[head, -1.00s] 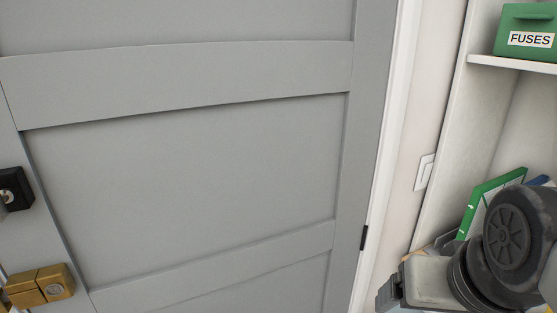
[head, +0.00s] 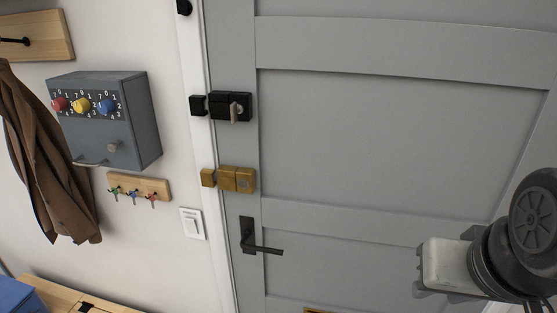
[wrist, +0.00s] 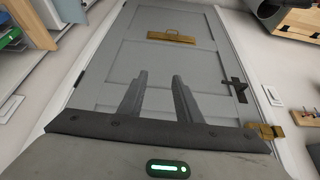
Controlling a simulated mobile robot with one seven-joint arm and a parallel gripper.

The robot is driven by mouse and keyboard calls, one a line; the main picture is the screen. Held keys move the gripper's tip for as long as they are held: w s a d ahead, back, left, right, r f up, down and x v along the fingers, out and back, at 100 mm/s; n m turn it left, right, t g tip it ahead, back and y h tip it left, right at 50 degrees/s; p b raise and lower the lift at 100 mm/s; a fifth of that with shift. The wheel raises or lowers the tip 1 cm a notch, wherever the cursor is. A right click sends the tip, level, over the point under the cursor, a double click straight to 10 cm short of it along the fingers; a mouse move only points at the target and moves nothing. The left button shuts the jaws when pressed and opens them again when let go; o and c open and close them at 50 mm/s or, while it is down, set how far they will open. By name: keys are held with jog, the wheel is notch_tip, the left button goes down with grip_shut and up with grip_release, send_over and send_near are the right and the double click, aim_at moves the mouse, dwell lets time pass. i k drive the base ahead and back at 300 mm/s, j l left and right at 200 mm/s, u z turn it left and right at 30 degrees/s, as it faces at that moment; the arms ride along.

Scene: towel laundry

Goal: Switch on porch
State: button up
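A white wall switch plate (head: 193,223) is on the wall just left of the grey door (head: 380,140), below a small key rack. It seems to have two upright rockers; no label is readable on it. In the wrist view the switch plate (wrist: 272,95) shows right of the door, beside the black handle. My gripper (wrist: 158,92) points at the door, its two fingers apart and nothing between them. The switch lies off to the right of the fingers, not touched. In the head view my arm is at the right edge and its fingers are hidden.
A grey box (head: 118,145) with red, yellow and blue knobs hangs above the key rack (head: 139,187). A brown coat (head: 45,150) hangs at left. The door has a black lock (head: 230,106), brass lock (head: 236,179) and black handle (head: 258,238). A wooden surface (head: 75,295) is at lower left.

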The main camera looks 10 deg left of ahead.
aim_at(190, 225)
jog(key=l+u, duration=0.1)
jog(key=u, duration=1.45)
jog(key=i+j+z, duration=0.3)
jog(key=i+j, duration=0.15)
jog(key=j, duration=0.3)
